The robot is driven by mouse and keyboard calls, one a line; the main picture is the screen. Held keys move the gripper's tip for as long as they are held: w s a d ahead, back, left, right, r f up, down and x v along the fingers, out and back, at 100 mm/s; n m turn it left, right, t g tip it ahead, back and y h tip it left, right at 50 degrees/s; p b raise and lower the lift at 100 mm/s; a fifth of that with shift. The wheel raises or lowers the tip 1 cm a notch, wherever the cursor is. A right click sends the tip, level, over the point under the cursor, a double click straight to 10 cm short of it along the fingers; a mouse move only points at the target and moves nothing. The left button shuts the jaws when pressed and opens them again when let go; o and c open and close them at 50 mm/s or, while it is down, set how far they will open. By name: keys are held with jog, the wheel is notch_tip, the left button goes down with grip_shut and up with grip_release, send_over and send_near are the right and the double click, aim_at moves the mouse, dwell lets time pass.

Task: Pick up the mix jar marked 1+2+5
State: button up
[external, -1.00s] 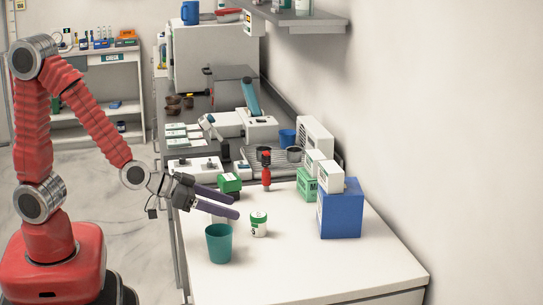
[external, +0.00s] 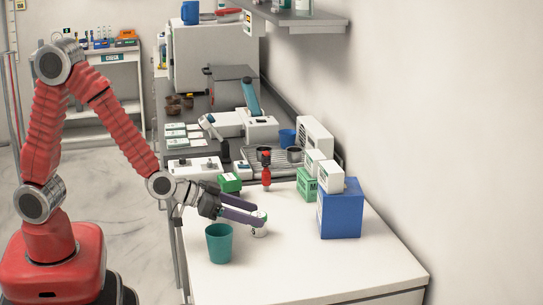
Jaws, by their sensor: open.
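A teal cup (external: 219,244) stands just left of the jar, in front of my gripper. A blue box (external: 340,210) with white boxes stands to the right, by the wall. The counter's front right is clear.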

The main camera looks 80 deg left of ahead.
jog(key=shift+x, duration=0.8)
jog(key=shift+x, duration=2.6)
jog(key=shift+r, duration=0.1)
jog(key=c, duration=1.1)
notch_tip(320, 180, up, 10)
